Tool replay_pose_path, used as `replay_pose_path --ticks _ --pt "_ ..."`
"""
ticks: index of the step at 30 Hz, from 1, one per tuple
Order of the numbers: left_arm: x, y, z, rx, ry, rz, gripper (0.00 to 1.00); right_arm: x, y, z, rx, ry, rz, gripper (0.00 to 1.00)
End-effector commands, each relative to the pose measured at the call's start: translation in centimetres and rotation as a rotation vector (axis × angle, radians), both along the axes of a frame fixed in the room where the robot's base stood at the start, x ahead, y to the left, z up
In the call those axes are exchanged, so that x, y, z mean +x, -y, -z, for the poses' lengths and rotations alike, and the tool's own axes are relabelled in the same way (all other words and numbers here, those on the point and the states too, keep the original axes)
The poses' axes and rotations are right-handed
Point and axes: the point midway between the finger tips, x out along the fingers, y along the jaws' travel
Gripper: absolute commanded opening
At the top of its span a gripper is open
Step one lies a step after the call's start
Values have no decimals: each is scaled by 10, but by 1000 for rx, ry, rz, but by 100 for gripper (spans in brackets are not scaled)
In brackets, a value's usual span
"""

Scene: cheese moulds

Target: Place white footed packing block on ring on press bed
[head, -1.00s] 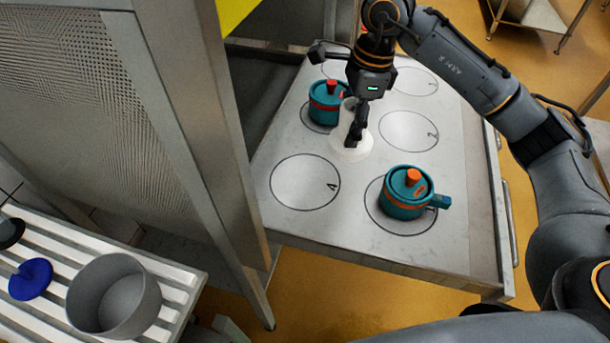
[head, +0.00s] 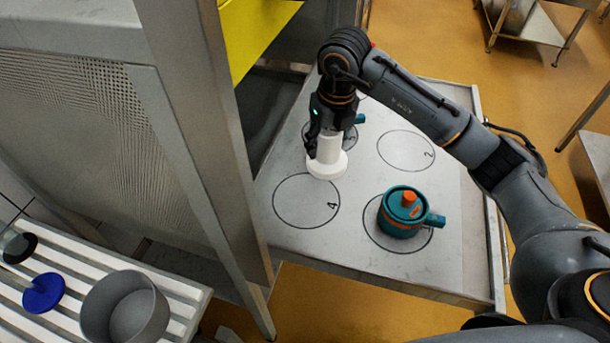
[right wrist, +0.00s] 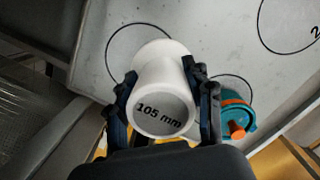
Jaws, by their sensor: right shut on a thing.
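The white footed packing block (head: 327,165) is upright in my right gripper (head: 318,140). In the right wrist view the block (right wrist: 162,98) sits between both fingers (right wrist: 162,100), its end marked "105 mm". My right gripper is shut on it. Its wide foot is by the far edge of ring 4 (head: 275,201); I cannot tell how high it is above the press bed (head: 355,235). Ring 2 (head: 407,151) is empty. A teal mould with an orange knob (head: 403,213) stands on the front right ring. My left gripper is not in view.
Another teal mould (head: 360,118) is mostly hidden behind my right gripper, on ring 3 (head: 354,140). A grey metal post (head: 215,150) stands left of the bed. A slatted rack (head: 182,308) at lower left bears a grey pot (head: 125,308) and a blue disc (head: 43,293).

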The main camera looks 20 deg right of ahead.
Motion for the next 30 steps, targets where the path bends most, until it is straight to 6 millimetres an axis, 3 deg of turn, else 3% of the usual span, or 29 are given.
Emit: replay_pose_path --ticks 6,16,22,30 --pt "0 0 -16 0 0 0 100 -10 -33 35 1 -1 -2 5" --pt "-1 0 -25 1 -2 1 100 -16 -54 62 2 -1 -2 5" --pt "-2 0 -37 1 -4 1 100 -15 -51 88 1 -1 0 5" --pt "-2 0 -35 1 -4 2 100 -15 -51 91 0 3 -1 5"
